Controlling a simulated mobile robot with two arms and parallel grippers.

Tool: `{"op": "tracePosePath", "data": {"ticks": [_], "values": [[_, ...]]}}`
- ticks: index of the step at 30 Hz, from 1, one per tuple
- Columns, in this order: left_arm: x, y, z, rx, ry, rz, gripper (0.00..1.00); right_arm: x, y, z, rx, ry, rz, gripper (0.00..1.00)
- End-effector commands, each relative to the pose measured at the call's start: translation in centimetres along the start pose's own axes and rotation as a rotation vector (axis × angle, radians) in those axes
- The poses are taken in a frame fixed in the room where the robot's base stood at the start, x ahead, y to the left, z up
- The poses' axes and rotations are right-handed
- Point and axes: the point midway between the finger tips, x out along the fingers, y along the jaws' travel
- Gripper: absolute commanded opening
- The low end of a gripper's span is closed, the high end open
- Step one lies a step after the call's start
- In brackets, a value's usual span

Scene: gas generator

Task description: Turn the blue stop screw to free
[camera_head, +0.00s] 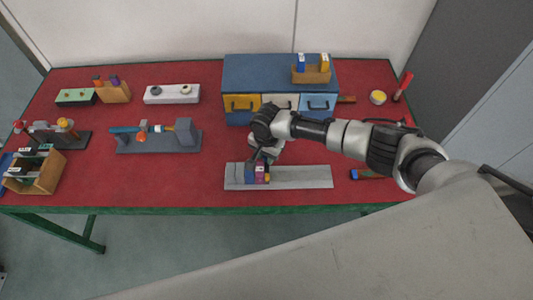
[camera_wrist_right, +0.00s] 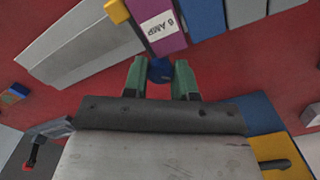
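The blue stop screw (camera_wrist_right: 160,70) shows in the right wrist view as a small dark blue knob at the purple block's (camera_wrist_right: 160,29) end. The knob fills the space between the fingertips, with no clear gap. In the head view my right gripper (camera_head: 264,154) hangs over the grey rail (camera_head: 300,177), at the blue and purple blocks (camera_head: 257,173), and hides the screw. My left gripper is not in view.
A blue cabinet (camera_head: 250,73) with drawers stands just behind my right gripper. A grey fixture (camera_head: 140,144) lies to the left, and a wooden box (camera_head: 35,175) is at the far left. The red table (camera_head: 180,185) is clear left of the rail.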

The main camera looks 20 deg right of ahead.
Motion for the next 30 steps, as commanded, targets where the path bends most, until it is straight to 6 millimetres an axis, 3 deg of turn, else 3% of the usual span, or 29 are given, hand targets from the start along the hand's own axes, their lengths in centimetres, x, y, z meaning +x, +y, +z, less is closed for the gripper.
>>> {"op": "tracePosePath", "data": {"ticks": [1,3,18,28,29,30], "values": [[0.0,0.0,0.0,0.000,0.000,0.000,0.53,0.0,0.0,0.0,0.000,0.000,0.000,0.13],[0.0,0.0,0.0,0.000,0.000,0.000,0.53,0.0,0.0,0.0,0.000,0.000,0.000,0.03],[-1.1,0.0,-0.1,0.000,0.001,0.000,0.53,-0.1,0.0,0.0,-0.262,-0.001,-0.001,0.03],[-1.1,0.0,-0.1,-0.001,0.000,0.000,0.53,-0.1,-0.1,0.0,-0.275,0.000,-0.002,0.03],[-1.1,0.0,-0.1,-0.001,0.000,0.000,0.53,-0.1,-0.1,0.0,-0.275,0.000,-0.002,0.31],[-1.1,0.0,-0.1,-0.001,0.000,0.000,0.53,-0.1,-0.1,0.0,-0.275,0.000,-0.002,0.37]]}}
